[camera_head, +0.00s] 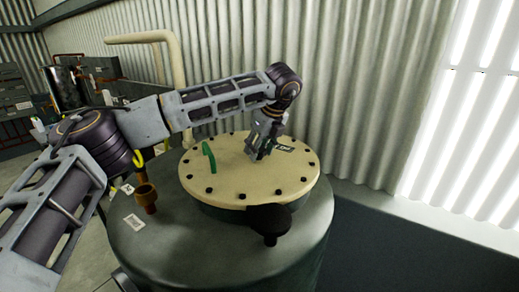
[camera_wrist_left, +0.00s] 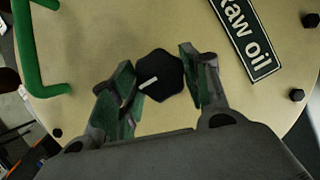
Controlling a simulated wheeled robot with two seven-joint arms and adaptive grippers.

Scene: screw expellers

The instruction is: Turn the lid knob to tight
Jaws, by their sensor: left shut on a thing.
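The lid knob (camera_wrist_left: 158,76) is a dark, many-sided knob with a white pointer mark, seen in the left wrist view. It stands on the cream round lid (camera_head: 235,165) of a large dark green tank. The white mark is slanted, running from lower left to upper right in that view. My left gripper (camera_wrist_left: 158,85) is shut on the knob, one finger on each side. In the head view my left gripper (camera_head: 258,152) points down onto the lid, and the knob is hidden there. No tight marking can be read. My right gripper is not in view.
A green handle (camera_head: 209,157) stands on the lid, left of my gripper. A black "Raw oil" label (camera_wrist_left: 247,37) lies close on the right. Bolts ring the lid. A black round-topped fitting (camera_head: 269,218) and a brown fitting (camera_head: 147,197) stand on the tank (camera_head: 200,245).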

